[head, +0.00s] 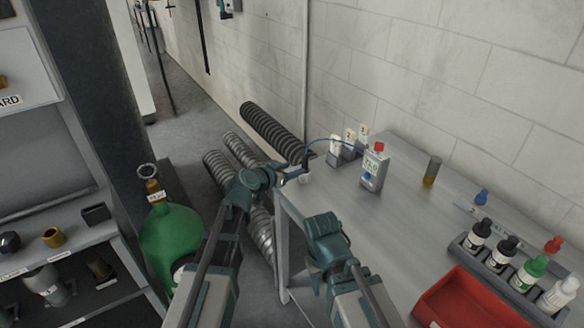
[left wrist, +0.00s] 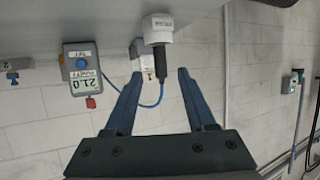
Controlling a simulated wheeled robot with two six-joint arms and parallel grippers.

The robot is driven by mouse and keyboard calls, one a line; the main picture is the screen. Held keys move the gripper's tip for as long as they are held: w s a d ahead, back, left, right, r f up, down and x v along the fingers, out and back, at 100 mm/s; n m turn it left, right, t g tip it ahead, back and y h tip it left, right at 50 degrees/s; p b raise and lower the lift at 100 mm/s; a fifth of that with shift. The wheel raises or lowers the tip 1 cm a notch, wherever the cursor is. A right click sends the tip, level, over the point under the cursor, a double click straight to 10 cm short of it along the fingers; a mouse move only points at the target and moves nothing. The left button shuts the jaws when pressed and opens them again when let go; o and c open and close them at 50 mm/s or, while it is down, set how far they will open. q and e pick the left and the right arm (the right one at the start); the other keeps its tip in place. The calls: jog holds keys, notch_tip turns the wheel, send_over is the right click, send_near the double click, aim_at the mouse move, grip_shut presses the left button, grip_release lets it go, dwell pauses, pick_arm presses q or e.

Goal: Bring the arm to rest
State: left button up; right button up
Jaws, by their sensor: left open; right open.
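My left gripper (head: 291,176) is open at the table's near left corner. In the left wrist view, which is upside down, its two fingers (left wrist: 160,80) stand apart on either side of a black probe (left wrist: 160,62). No clear contact shows. The probe stands in a white cup (left wrist: 158,28) on the table, and this cup also shows in the head view (head: 304,178). A blue cable runs from the probe to a grey handheld meter (head: 372,170). My right gripper (head: 322,226) is open above the table's near left edge, with nothing seen in it; its fingertips are hard to make out.
The table's middle is clear.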

pick_arm(q)
jog(key=s+a+f+n+g+y, duration=0.2)
jog(key=s+a+f+g, duration=0.2)
jog(key=s, duration=0.4)
jog(key=s+a+f+n+g+y, duration=0.25)
jog(key=s+a+f, duration=0.2)
jog(key=s, duration=0.45)
jog(key=s+a+f+n+g+y, duration=0.25)
jog(key=s+a+f+g, duration=0.2)
jog(key=s, duration=0.35)
jog(key=s+d+r+m+y+p, duration=0.1)
jog(key=s+d+m, duration=0.3)
jog(key=d, duration=0.7)
jog(key=shift+s+d+m+g+p, duration=0.3)
jog(key=shift+s+g, duration=0.1)
jog(key=shift+s, duration=0.35)
